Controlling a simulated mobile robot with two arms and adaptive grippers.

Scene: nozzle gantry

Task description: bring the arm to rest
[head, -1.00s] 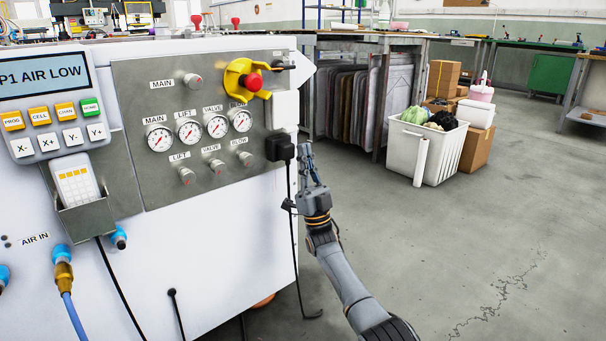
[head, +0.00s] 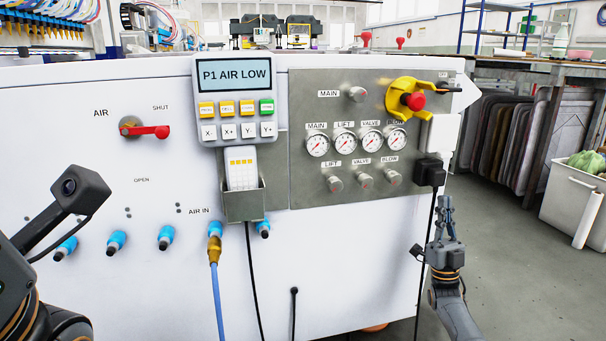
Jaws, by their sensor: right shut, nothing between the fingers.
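My right gripper (head: 445,203) points upward with its fingers together and nothing between them. It shows just below and right of the black plug (head: 430,172) at the right end of the machine's panel; I cannot tell the gap in depth. My right arm comes up from the bottom right. At the lower left, part of my left arm shows with a dark boxy part that has a lens. The left fingers are not in the picture.
The white machine (head: 340,270) fills the middle, with gauges, a yellow and red switch (head: 412,100), a display (head: 237,75), a red AIR lever (head: 150,131) and hoses. A black cable hangs from the plug beside my right gripper. Open floor (head: 510,260) lies to the right.

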